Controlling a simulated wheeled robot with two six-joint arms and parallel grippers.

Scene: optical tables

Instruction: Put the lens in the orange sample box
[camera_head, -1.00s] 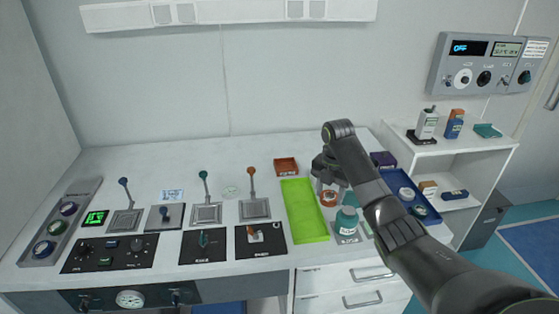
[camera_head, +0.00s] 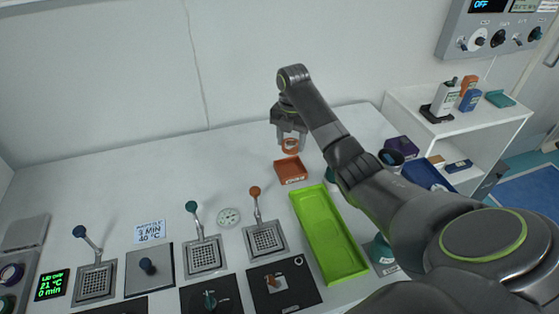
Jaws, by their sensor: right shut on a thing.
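The orange sample box (camera_head: 291,171) is a small open square tray on the white bench, behind the green tray. My right gripper (camera_head: 290,140) is above the back of the box, pointing down. I cannot tell the exact height of the lens over the box. My left gripper is not in view.
A long green tray (camera_head: 329,235) lies in front of the box. Levers with metal plates (camera_head: 265,239) stand to the left. Bottles, a purple box (camera_head: 401,147) and a blue tray (camera_head: 427,176) are at the right, partly behind my right arm. The bench left of the box is clear.

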